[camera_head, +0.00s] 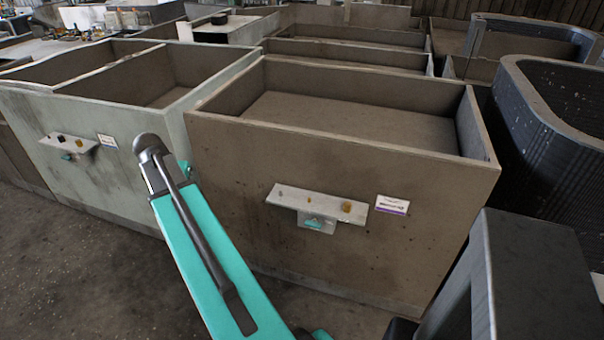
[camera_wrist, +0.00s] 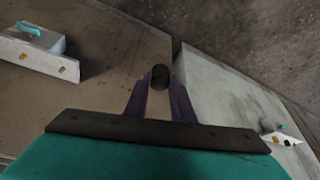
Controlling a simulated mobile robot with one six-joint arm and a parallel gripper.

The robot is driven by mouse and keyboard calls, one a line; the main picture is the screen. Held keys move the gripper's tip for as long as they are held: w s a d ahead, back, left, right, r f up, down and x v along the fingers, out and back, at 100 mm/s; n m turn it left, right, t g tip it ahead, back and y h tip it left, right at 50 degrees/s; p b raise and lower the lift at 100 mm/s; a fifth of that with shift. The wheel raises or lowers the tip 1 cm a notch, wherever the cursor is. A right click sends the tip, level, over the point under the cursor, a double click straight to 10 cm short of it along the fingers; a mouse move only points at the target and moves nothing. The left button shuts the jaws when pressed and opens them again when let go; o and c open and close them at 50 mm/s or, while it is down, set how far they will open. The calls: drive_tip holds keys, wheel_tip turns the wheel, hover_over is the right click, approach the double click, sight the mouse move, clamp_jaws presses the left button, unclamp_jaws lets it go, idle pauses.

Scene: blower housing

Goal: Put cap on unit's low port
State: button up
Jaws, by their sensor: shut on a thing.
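My gripper (camera_wrist: 160,95) shows in the wrist view with its two dark fingers shut on a small dark round cap (camera_wrist: 160,76). In the head view the gripper and cap are hidden behind my arm. A teal piece (camera_head: 314,224) sits under the bracket. This bracket (camera_wrist: 30,58) also shows at left in the wrist view, well apart from the cap. I cannot tell which port is the low one.
A pale green unit (camera_head: 150,190) stands left of the brown one, with a similar bracket (camera_head: 68,146) on its front. White labels (camera_head: 392,205) sit beside the brackets. Dark ribbed bins (camera_head: 550,130) stand at right. The floor (camera_head: 80,270) in front is clear.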

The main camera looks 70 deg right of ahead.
drive_tip(key=s+d+f+m+g+p, duration=0.1)
drive_tip(key=s+d+m, duration=0.3)
drive_tip(key=s+d, duration=0.4)
drive_tip(key=s+d+f+m+g+p, duration=0.2)
drive_tip(key=s+d+m+p, duration=0.2)
drive_tip(key=s+d, duration=0.4)
drive_tip(key=s+d+f+m+g+y+p, duration=0.1)
drive_tip(key=s+d+m+p, duration=0.2)
drive_tip(key=s+d, duration=0.6)
drive_tip(key=s+m, duration=0.1)
drive_tip(key=s, duration=0.7)
drive_tip(key=shift+s+f+m+g, duration=0.15)
drive_tip(key=shift+s+m+g, duration=0.15)
drive_tip(key=shift+f, duration=0.15)
drive_tip(key=shift+f+b, duration=0.6)
drive_tip(key=shift+f, duration=1.5)
drive_tip(key=shift+f+b, duration=1.45)
